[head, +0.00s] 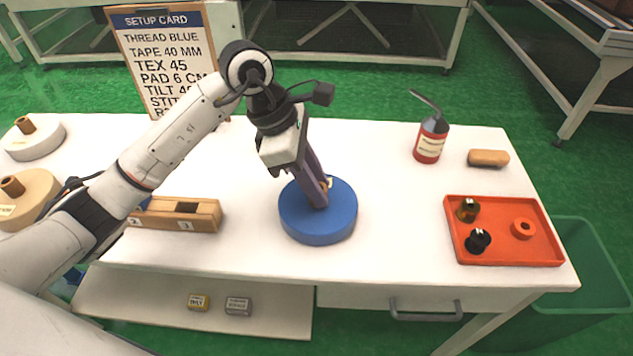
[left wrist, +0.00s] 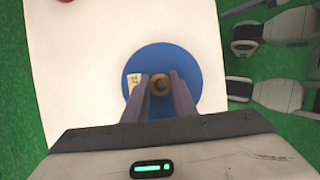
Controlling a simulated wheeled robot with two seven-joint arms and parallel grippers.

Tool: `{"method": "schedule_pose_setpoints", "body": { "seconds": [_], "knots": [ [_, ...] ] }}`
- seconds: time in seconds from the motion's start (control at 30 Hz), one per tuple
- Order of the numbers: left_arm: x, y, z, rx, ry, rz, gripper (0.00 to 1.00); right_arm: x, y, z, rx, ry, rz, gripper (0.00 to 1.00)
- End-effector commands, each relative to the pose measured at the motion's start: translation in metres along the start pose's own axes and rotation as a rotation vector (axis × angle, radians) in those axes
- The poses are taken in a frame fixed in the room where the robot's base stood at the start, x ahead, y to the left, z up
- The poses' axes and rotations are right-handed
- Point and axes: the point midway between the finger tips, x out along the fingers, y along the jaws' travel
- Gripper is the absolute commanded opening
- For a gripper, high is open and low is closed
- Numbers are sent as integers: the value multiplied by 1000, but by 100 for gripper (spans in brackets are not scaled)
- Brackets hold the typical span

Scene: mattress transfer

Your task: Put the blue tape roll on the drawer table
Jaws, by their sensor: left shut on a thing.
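The blue tape roll (head: 318,227) is a thick blue disc lying flat on the white drawer table (head: 390,255), near the middle of its front half. A small brown knob (left wrist: 160,84) stands up at its centre, with a pale label beside it. My left gripper (head: 318,200) points down over the disc, its two fingers shut on the knob. The left wrist view also shows the blue disc (left wrist: 184,66) under the fingers, with the knob between them. The fingers partly hide the knob in the head view.
A red tray (head: 490,255) with small parts sits at the right, with a red oil can (head: 431,138) behind it. A wooden block (head: 180,214) and two pale discs, one white (head: 40,143), are at the left. A setup card (head: 160,60) stands behind.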

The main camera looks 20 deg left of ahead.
Motion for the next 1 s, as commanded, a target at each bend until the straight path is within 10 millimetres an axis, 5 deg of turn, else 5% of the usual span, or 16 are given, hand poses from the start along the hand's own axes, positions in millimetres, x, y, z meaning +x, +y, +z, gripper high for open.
{"method": "schedule_pose_setpoints", "body": {
  "seconds": [0.37,0.4,0.5,0.83,1.0],
  "knots": [
    [5,1,-2,1,-2,3,0,3,0,3,-1,1,0,49],
    [4,0,-2,1,-1,2,31,2,0,1,-1,0,-1,49],
    [4,0,-2,1,-1,1,43,1,0,1,-1,0,-1,49],
    [0,0,0,1,-1,1,43,-2,-1,-3,-1,3,-2,49],
    [-22,2,-1,2,1,6,43,-1,-1,-2,0,6,-2,49]
  ]
}}
